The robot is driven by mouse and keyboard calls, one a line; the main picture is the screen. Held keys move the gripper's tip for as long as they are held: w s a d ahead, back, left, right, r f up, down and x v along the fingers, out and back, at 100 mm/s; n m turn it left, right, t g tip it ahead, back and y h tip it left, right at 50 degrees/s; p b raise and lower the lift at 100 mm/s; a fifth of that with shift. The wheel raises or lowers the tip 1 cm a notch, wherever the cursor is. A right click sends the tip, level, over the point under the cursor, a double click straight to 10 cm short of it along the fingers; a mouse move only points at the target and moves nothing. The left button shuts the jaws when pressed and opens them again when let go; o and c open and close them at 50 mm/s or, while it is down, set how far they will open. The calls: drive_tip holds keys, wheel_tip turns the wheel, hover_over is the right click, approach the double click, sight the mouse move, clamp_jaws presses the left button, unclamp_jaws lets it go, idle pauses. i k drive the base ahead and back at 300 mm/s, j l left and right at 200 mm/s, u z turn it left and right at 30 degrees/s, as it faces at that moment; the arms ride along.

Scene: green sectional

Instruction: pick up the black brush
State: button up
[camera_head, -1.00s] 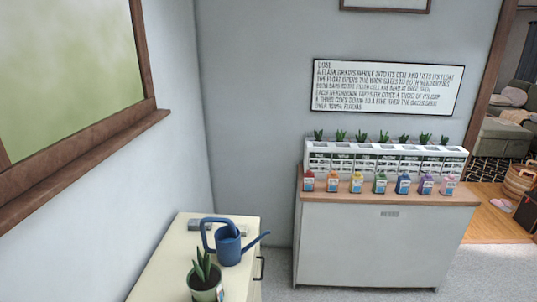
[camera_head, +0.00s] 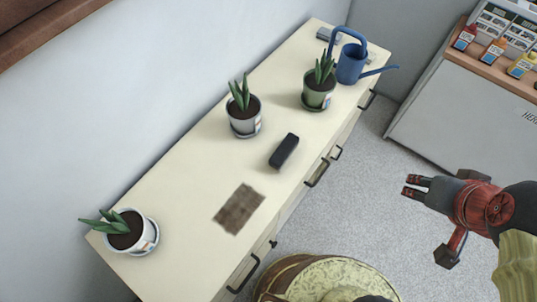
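The black brush (camera_head: 284,151) is a small dark block lying on the cream cabinet top (camera_head: 180,170), near its front edge and above the drawer handles. My gripper (camera_head: 409,186) is at the right of the head view, over the grey floor and apart from the cabinet. Its two dark fingers point left toward the cabinet. They have a gap between them and nothing in it. The brush is fully in view, with nothing covering it.
A brown smudged patch (camera_head: 239,208) lies left of the brush. Potted plants stand at the back (camera_head: 243,114), far right (camera_head: 318,91) and left end (camera_head: 130,232). A blue watering can (camera_head: 351,63) stands at the far end. A round yellow-topped stool (camera_head: 330,280) sits in front of the cabinet.

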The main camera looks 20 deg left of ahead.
sight(283, 153)
drive_tip(key=u, duration=1.35)
